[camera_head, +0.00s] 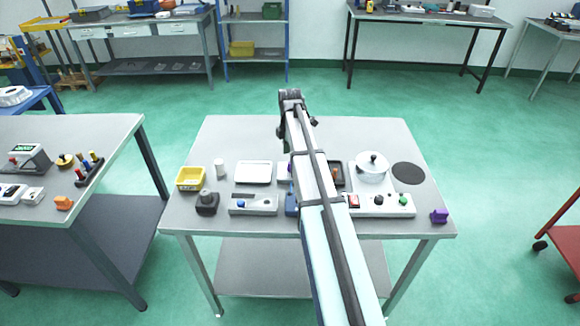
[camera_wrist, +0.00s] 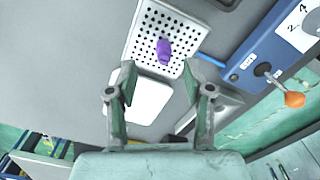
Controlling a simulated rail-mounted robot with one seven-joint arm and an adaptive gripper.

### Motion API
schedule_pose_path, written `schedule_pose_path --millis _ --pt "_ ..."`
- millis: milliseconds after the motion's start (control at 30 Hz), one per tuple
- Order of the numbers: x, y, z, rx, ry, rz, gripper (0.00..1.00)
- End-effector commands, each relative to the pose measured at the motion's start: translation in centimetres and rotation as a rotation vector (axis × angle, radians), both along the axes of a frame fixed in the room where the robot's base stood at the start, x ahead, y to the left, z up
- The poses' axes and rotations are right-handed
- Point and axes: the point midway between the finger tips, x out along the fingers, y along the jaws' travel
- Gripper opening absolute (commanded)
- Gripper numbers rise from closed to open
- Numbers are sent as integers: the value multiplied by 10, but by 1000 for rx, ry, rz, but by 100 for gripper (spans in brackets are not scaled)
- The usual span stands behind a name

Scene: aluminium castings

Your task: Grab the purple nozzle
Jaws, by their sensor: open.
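In the wrist view a small purple piece (camera_wrist: 163,49), which looks like the nozzle, lies on a white perforated plate (camera_wrist: 183,29). My gripper (camera_wrist: 158,75) is open and empty, with its two fingers apart. The purple piece appears just beyond the fingertips, roughly in line with the gap between them. I cannot tell the height between them. In the head view my arm covers the middle of the table, and the piece on the plate does not show clearly. Another purple object (camera_head: 439,215) stands at the table's front right corner.
A white tray (camera_wrist: 150,105) lies beside the perforated plate. A blue panel (camera_wrist: 262,50) with an orange knob (camera_wrist: 294,99) is to the right. On the grey table (camera_head: 240,135) are a yellow bin (camera_head: 190,179) and a white pot (camera_head: 371,170). The table's back strip is mostly clear.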

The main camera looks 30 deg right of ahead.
Motion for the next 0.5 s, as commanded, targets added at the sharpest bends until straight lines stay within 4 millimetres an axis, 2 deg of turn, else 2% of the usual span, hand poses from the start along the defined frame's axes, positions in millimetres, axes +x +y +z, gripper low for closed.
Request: schedule_pose_path --millis 333,500 --pt "-5 3 -36 1 3 0 51" --pt "-5 3 -47 0 1 0 51"
